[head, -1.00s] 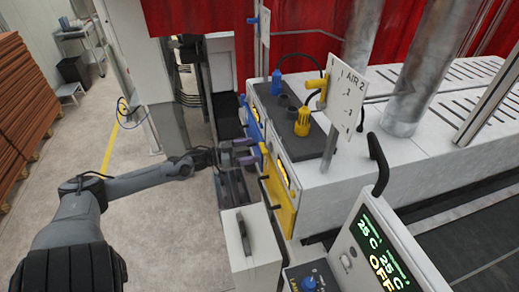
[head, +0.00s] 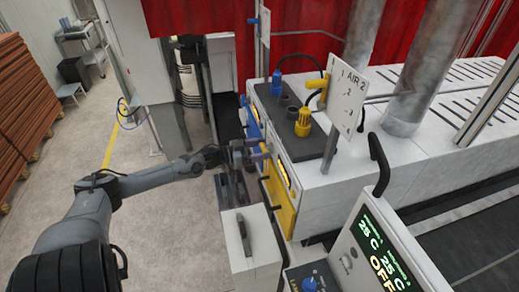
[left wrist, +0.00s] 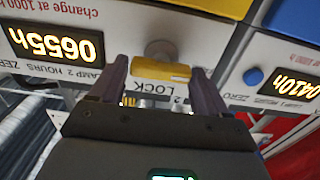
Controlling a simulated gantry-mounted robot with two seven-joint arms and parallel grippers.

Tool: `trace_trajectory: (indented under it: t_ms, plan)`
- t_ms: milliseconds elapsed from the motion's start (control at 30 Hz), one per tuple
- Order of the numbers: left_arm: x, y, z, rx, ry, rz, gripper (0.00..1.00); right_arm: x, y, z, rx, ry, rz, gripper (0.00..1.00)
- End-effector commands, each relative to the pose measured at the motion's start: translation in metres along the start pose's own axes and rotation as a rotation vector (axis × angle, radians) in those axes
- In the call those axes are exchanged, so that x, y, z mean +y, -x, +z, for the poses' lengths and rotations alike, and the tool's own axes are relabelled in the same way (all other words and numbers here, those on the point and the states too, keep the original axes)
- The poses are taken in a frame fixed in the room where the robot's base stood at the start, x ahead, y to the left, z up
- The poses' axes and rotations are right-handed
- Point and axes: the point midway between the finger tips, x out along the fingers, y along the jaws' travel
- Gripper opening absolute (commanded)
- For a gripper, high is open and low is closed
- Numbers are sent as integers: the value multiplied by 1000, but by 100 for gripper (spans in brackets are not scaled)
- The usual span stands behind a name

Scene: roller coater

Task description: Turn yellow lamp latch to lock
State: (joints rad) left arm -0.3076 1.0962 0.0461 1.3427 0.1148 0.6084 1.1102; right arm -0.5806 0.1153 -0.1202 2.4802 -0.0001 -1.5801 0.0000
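The yellow lamp latch (left wrist: 158,71) is a small yellow bar on a round grey pivot in the left wrist view. It lies about level in that picture, above a plate marked LOCK (left wrist: 152,88). My left gripper (left wrist: 160,66) is open, with one finger on each side of the latch; small gaps show, and contact is not clear. In the head view my left gripper (head: 258,152) is at the front of the machine, near the yellow lamp unit (head: 281,199). The latch itself is not clear there. My right gripper is out of view.
The blue lamp unit (head: 251,122) is beside the yellow one. Lit hour displays read 0655h (left wrist: 57,47) and 0410h (left wrist: 291,82). A white box with a dark handle (head: 251,250) and a control panel (head: 372,250) stand in front.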

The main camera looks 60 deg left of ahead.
Motion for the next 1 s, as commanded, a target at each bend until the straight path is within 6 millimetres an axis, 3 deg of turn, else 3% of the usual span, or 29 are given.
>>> trace_trajectory:
  t_ms: [33,233,667,1000]
  plan:
    - [0,0,0,0,0,0,68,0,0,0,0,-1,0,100]
    - [0,0,0,0,0,0,38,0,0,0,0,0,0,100]
    - [1,0,-1,1,-91,0,38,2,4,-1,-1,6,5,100]
    - [2,0,-1,0,-366,0,38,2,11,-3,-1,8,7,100]
